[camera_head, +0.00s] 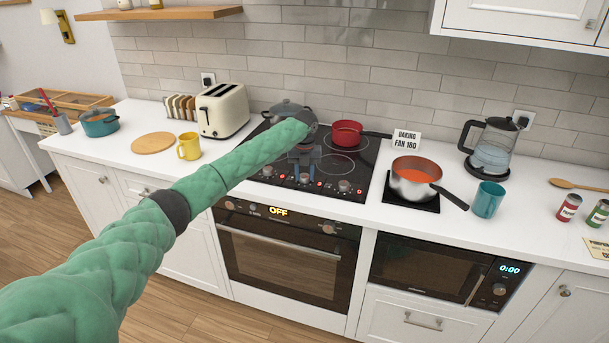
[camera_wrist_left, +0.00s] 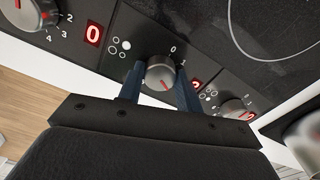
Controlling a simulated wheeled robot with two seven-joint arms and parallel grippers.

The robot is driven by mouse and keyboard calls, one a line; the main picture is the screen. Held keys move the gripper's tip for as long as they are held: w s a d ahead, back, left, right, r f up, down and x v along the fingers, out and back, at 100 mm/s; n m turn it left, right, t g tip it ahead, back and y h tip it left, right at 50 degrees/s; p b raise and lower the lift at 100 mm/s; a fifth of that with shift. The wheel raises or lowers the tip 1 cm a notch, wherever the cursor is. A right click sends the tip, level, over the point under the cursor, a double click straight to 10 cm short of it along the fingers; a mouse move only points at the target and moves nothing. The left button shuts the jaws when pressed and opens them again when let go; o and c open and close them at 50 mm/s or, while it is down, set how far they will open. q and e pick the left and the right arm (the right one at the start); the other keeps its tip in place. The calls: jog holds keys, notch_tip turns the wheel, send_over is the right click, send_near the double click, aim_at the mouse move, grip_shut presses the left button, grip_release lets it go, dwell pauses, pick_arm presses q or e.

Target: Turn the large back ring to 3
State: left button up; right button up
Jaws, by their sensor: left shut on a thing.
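The black cooktop (camera_head: 257,158) has a row of silver knobs along its front edge. My left gripper (camera_head: 304,172) reaches down over the front of the cooktop. Another knob (camera_wrist_left: 30,12) at left has a display (camera_wrist_left: 93,33) reading 0. A third knob (camera_wrist_left: 236,108) is at right. My right gripper is not in view.
A grey lidded pot (camera_head: 286,106) and a red pot (camera_head: 346,133) stand at the cooktop's back. A steel pan (camera_head: 408,187) stands to the right. The toaster (camera_head: 222,111) and yellow mug (camera_head: 188,147) are left. The oven display (camera_head: 278,211) reads OFF.

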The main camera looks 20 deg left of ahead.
aim_at(305, 175)
pick_arm(q)
jog(key=shift+r, duration=0.15)
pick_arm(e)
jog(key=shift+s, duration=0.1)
pick_arm(q)
jog(key=shift+m, duration=0.3)
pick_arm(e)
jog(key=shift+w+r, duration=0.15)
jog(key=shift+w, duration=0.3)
pick_arm(q)
jog(key=o, duration=1)
jog(key=shift+r, duration=0.3)
notch_tip(305, 175, up, 7)
jog(key=b, duration=0.2)
jog(key=shift+b, duration=0.4)
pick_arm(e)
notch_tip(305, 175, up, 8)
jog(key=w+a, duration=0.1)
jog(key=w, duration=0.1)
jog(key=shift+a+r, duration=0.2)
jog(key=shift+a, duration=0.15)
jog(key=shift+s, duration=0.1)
